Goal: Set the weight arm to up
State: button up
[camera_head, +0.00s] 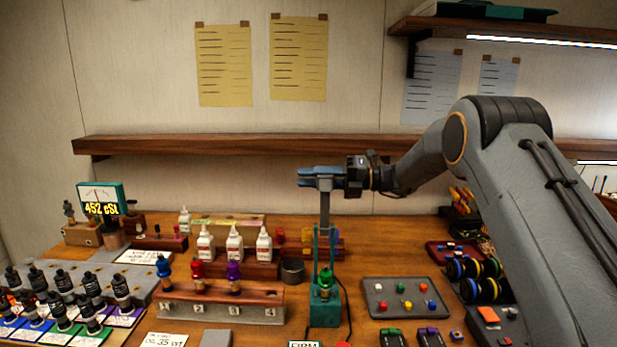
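A teal test stand (324,312) stands on the bench right of the middle, with a green-capped damper (326,279) in it. A grey upright bar with a wider head, apparently the weight arm (325,210), rises from the stand. My gripper (312,177) points left, level with the bar's head, its blue fingers overlapping the head in the picture. The fingers are seen side-on, one hiding the other, so I cannot tell whether they are shut or touch the head.
A wooden rack (222,306) with coloured dampers stands left of the test stand. White bottles (235,244) stand behind it. A grey tray of coloured pieces (405,299) lies to the right. A wooden wall shelf (230,145) runs behind and above my gripper.

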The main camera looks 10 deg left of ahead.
jog(key=shift+o, duration=0.8)
jog(key=shift+f, duration=0.6)
jog(key=shift+r, duration=0.1)
jog(key=shift+d, duration=0.1)
jog(key=w+d+b, duration=0.1)
jog(key=d+b, duration=0.1)
jog(key=d, duration=0.5)
jog(key=shift+w+d+b, duration=0.25)
jog(key=shift+d+b, duration=0.1)
jog(key=shift+b, duration=0.05)
jog(key=shift+r, duration=0.15)
jog(key=w+d, duration=0.1)
jog(key=d, duration=0.8)
jog(key=shift+w, duration=0.3)
